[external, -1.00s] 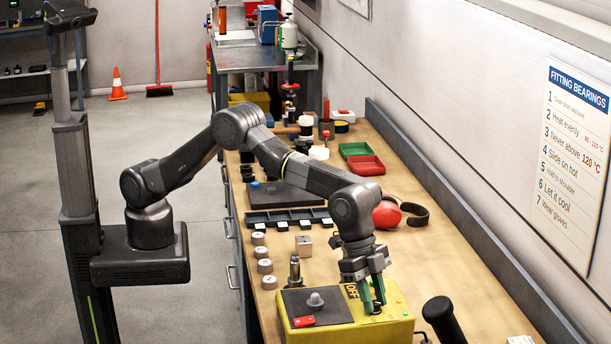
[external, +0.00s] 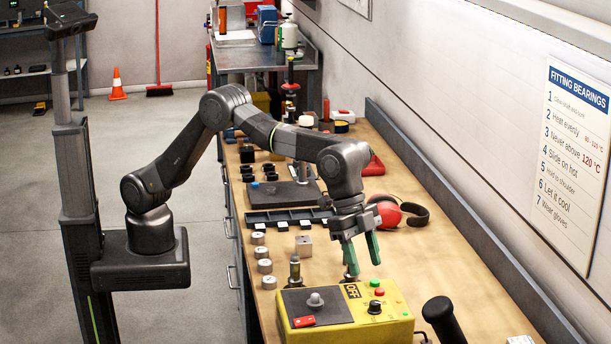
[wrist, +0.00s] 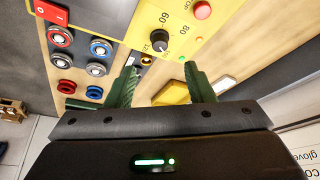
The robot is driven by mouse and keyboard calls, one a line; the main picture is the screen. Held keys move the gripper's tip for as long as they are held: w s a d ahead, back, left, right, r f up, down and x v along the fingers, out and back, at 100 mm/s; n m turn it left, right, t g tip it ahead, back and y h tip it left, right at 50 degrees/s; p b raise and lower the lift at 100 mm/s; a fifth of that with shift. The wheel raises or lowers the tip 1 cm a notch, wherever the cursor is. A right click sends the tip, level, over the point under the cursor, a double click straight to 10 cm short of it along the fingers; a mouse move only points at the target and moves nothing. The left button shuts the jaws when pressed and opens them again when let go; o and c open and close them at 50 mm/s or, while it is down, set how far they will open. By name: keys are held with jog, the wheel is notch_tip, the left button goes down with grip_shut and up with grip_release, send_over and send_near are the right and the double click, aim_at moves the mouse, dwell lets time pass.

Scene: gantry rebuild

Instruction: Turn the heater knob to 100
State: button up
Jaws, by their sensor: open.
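The yellow heater (external: 395,325) sits on the near end of the bench. Its black round knob (external: 375,307) is on the top beside an OFF label. In the wrist view the knob (wrist: 160,40) has numbers around it, 60 and 80 among them. I cannot tell which number its pointer marks. My gripper (external: 363,268) is open, with green fingers pointing down. It is above and behind the knob in the external view, apart from it. In the wrist view the gripper's fingertips (wrist: 160,65) are spread, with nothing between them.
The heater also carries a red switch (external: 304,321), a red button (external: 379,292) and a green one (external: 375,283). A black handle (external: 443,318) stands to its right. Several metal cylinders line the bench's left edge. Red ear muffs (external: 388,214) lie behind the gripper.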

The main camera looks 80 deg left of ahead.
aim_at(375, 302)
jog(key=shift+v, duration=2.4)
jog(key=p+x, duration=0.2)
jog(key=x, duration=1.1)
jog(key=shift+w+f, duration=0.1)
jog(key=shift+f, duration=0.3)
jog(key=shift+d+f, duration=0.1)
jog(key=shift+f, duration=0.05)
jog(key=shift+n+t+y, duration=0.3)
jog(key=shift+n, duration=0.6)
jog(key=shift+n+t+y, duration=0.3)
jog(key=shift+n+t, duration=0.1)
jog(key=shift+n, duration=0.8)
jog(key=n+y, duration=0.1)
jog(key=n, duration=0.1)
jog(key=n+y, duration=0.1)
jog(key=n, duration=0.2)
jog(key=shift+d+t, duration=0.15)
jog(key=shift+t, duration=0.25)
jog(key=shift+v, duration=1.6)
